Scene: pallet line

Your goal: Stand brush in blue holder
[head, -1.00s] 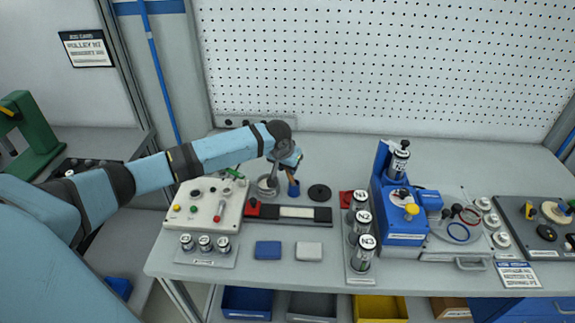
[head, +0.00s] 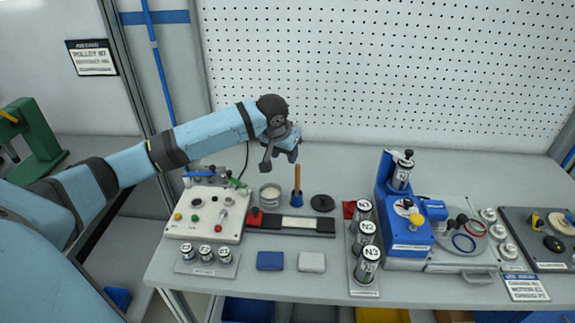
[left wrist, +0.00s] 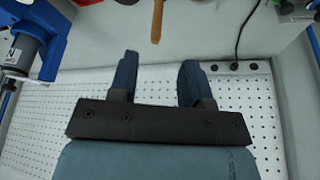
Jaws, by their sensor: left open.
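The brush (head: 297,176) stands upright in the blue holder (head: 296,199), its wooden handle pointing up. The holder rests on the table behind the black strip. My left gripper (head: 285,153) is open and empty, above and slightly left of the brush handle, apart from it. In the left wrist view my two open fingers (left wrist: 154,82) have nothing between them, and the brush's wooden handle (left wrist: 157,20) shows beyond them at the top edge. The brush's lower end is hidden inside the holder. My right gripper is in neither view.
A metal ring-shaped dish (head: 270,194) stands left of the holder and a black disc (head: 323,203) right of it. A control box (head: 208,213) is at the left. Labelled cylinders (head: 367,262) and a blue machine (head: 404,220) stand to the right. The table behind the holder is clear.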

